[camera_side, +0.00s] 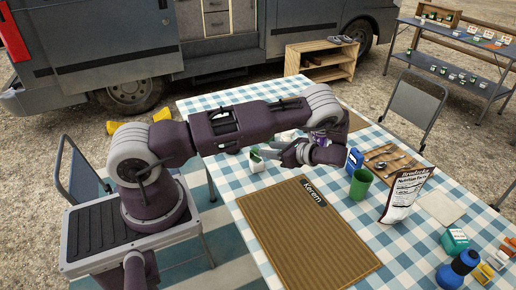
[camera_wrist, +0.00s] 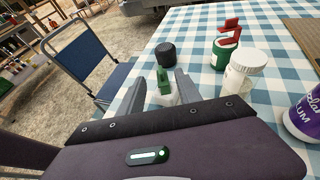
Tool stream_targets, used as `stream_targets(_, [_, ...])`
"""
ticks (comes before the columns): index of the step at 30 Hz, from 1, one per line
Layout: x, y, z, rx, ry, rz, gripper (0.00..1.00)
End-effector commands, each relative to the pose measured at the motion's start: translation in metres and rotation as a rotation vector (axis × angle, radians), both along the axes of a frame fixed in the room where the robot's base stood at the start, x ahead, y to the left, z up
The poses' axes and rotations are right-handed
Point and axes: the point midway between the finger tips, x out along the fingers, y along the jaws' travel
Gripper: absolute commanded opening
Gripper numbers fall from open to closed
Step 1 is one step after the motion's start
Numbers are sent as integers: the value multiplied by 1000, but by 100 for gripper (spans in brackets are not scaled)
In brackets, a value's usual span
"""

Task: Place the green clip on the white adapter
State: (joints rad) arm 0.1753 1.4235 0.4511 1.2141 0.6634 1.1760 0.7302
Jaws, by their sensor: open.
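In the wrist view a small green piece, seemingly the green clip (camera_wrist: 164,81), stands upright between the fingers of my gripper (camera_wrist: 160,78). A white piece (camera_wrist: 166,99), seemingly the white adapter, shows directly below it in the picture. I cannot tell whether the two touch or are joined. My gripper is open, with one finger on each side of the green piece. In the side view my gripper (camera_side: 278,155) is low over the left part of the table, and a small green and white item (camera_side: 257,161) shows at its tips.
A black cap (camera_wrist: 167,50), a green jar (camera_wrist: 220,55) with a red clip (camera_wrist: 230,31), a white-lidded bottle (camera_wrist: 246,70) and a purple container (camera_wrist: 305,117) stand close by. A brown mat (camera_side: 310,245), green cup (camera_side: 360,184) and snack pouch (camera_side: 403,195) are on the checked table (camera_side: 230,188).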

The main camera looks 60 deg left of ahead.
Motion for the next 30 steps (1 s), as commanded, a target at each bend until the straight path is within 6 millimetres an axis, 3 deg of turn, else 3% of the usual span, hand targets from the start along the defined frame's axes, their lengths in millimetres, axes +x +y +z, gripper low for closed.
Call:
stream_targets(4, [5, -13, 9, -6, -13, 7, 41])
stream_targets(7, [7, -26, 36, -59, -111, 73, 41])
stream_targets(11, [0, -61, 104, -209, -365, 240, 41])
stream_targets(14, [-17, -94, 162, -345, -577, 376, 41])
stream_targets(17, [-47, -131, 222, -492, -790, 507, 41])
stream_targets(21, [-111, -182, 287, -693, -1066, 667, 41])
stream_targets(25, [-173, -219, 314, -845, -1271, 780, 41])
stream_targets(27, [-198, -232, 316, -903, -1352, 824, 41])
stream_targets(30, [-219, -243, 313, -952, -1425, 864, 41])
